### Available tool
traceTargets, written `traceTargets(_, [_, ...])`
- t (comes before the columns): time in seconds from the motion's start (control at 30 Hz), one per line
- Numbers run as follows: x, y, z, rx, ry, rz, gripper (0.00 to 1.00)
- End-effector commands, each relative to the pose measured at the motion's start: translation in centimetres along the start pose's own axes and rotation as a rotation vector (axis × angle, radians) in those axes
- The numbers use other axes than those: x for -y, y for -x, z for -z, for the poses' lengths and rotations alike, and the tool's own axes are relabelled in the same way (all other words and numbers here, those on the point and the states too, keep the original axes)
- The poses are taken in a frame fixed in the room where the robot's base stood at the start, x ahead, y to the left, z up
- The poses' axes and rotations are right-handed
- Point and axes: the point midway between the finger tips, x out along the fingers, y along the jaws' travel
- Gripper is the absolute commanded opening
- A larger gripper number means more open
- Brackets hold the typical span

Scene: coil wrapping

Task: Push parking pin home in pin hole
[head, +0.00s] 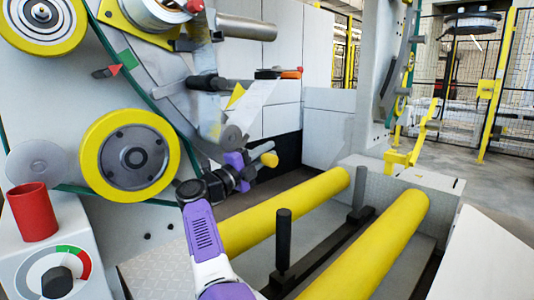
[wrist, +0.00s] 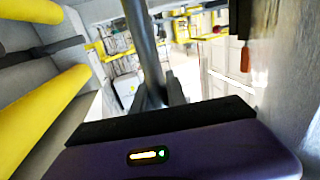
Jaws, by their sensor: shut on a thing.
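My gripper (head: 234,145) is beside the machine's upright panel, its purple hand low near the yellow-ended knob (head: 269,159). In the wrist view its dark fingers (wrist: 161,97) are shut, and a grey rod (wrist: 140,38) runs up the picture from them. I take this rod to be the parking pin, but its grip and ends are not clear. The fingers look closed around or against its lower end. The pin hole cannot be made out, and the gripper and machine parts cover the area in the head view. I cannot tell whether the pin is in it.
A yellow-rimmed wheel (head: 130,155) is on the panel at left. A red cup-like cylinder (head: 33,212) stands on the dial box (head: 50,260). An orange handle (wrist: 245,60) hangs at right in the wrist view.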

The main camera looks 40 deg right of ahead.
Motion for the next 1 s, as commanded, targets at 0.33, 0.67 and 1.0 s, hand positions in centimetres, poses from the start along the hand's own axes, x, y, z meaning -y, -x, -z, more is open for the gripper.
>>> traceTargets(0.33, [0.13,-0.05,0.05,-0.001,-0.001,0.002,0.0])
traceTargets(0.67, [-0.01,-0.05,-0.33,-0.002,-0.001,0.001,0.0])
traceTargets(1.0, [-0.05,-0.06,-0.82,-0.003,-0.002,0.0,0.0])
